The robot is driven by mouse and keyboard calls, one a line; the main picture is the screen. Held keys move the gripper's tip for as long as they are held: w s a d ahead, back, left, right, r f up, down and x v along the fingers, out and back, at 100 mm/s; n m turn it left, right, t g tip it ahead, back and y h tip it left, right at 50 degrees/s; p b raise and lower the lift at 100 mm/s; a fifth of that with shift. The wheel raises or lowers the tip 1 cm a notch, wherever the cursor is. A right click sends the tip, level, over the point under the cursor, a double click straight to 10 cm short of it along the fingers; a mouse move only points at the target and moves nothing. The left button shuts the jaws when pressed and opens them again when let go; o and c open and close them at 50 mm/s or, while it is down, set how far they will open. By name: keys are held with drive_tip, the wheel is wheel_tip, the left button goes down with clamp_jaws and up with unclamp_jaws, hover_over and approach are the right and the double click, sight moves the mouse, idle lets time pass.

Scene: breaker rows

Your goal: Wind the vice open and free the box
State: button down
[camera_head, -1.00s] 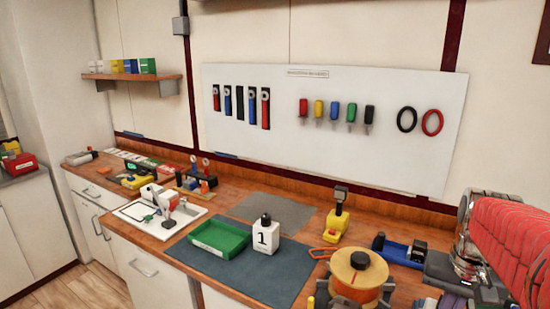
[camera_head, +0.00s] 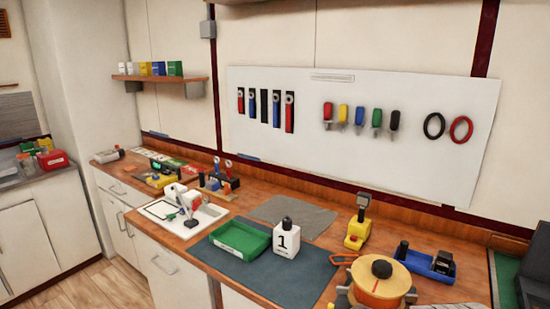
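I cannot pick out the vice with certainty. My gripper is not in view.
A tool board (camera_head: 360,90) hangs behind. Some grey mat (camera_head: 295,213) is bare.

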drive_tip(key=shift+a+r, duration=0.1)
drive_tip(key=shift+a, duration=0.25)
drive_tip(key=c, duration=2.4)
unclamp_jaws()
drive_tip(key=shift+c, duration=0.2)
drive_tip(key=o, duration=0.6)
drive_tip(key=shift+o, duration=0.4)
